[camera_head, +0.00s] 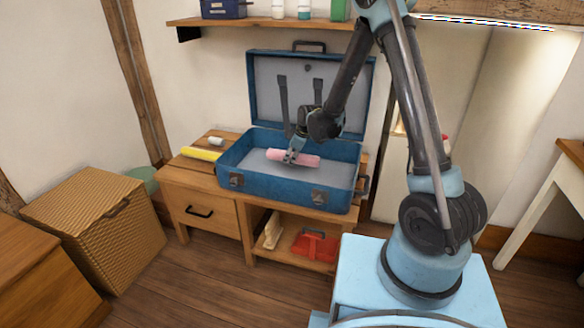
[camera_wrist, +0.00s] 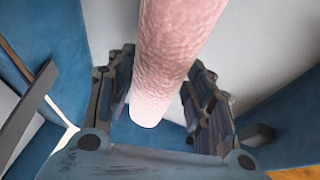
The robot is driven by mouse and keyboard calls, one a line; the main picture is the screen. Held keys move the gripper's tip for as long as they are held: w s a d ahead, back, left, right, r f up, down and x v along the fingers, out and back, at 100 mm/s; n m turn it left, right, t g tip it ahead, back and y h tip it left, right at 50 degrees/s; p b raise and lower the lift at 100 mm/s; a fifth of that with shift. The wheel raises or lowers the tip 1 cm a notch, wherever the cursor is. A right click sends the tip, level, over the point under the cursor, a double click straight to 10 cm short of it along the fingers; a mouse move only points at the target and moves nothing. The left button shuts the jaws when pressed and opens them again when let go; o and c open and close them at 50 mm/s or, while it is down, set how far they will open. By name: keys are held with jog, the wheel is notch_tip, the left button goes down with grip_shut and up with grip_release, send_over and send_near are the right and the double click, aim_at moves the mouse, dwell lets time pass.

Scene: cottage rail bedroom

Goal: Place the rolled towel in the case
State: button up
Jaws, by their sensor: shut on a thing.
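The rolled towel (camera_head: 302,159) is a pink cylinder lying roughly level inside the outline of the open case. In the wrist view the towel (camera_wrist: 172,55) runs between the two fingers of my gripper (camera_wrist: 165,95). The blue case (camera_head: 285,192) stands open on a wooden bench, its lid upright at the back and its grey lining showing. I cannot tell whether the towel touches the case floor. The case's blue wall also shows in the wrist view (camera_wrist: 50,40).
The wooden bench (camera_head: 190,176) carries a yellow roll (camera_head: 201,154) and a small white roll (camera_head: 216,141) left of the case. A red item (camera_head: 314,246) sits on its lower shelf. A wicker hamper (camera_head: 95,228) stands at left. A wall shelf (camera_head: 270,23) hangs above the lid.

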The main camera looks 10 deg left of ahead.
jog(key=shift+s+f, duration=0.1)
jog(key=shift+f, duration=2.35)
jog(key=o, duration=1.1)
jog(key=shift+v, duration=5.95)
